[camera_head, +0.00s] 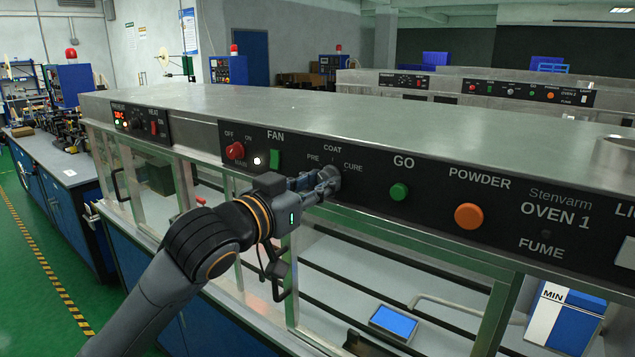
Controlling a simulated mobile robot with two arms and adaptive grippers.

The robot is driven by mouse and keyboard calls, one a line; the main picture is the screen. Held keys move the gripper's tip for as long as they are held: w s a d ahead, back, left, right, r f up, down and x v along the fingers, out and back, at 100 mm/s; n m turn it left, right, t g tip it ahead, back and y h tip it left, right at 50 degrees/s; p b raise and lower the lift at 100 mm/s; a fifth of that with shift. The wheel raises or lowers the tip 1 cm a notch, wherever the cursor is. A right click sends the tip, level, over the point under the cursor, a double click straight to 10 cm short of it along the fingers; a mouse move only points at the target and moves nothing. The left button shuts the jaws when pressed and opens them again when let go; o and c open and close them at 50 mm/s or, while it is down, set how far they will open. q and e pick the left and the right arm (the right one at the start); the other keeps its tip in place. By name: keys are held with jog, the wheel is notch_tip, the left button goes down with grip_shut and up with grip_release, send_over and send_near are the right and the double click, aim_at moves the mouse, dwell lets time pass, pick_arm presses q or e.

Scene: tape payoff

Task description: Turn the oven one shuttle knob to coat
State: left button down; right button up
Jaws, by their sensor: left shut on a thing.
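The oven one front panel (460,212) runs across the picture and carries the label OVEN 1. The shuttle knob (331,175) sits below the label COAT, with PRE to its left and CURE to its right. My left gripper (322,184) is at the panel, shut on the knob. The fingers cover most of the knob, so I cannot tell which label it points to. My right gripper is out of view.
A red main knob (235,150) and a green fan switch (274,159) lie left of my gripper. A green GO button (398,191) and an orange POWDER button (468,216) lie to its right. Glass doors and a blue-screened device (393,322) are below.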

pick_arm(q)
jog(key=m+p, duration=0.2)
jog(key=m, duration=0.2)
jog(key=shift+r+p, duration=0.2)
jog(key=shift+p, duration=0.15)
jog(key=m+p, duration=0.1)
jog(key=m, duration=0.2)
jog(key=shift+m+p, duration=0.55)
jog(key=shift+m, duration=0.45)
jog(key=shift+f, duration=0.1)
jog(key=c, duration=1)
grip_release()
jog(key=shift+c, duration=0.2)
jog(key=v, duration=1.2)
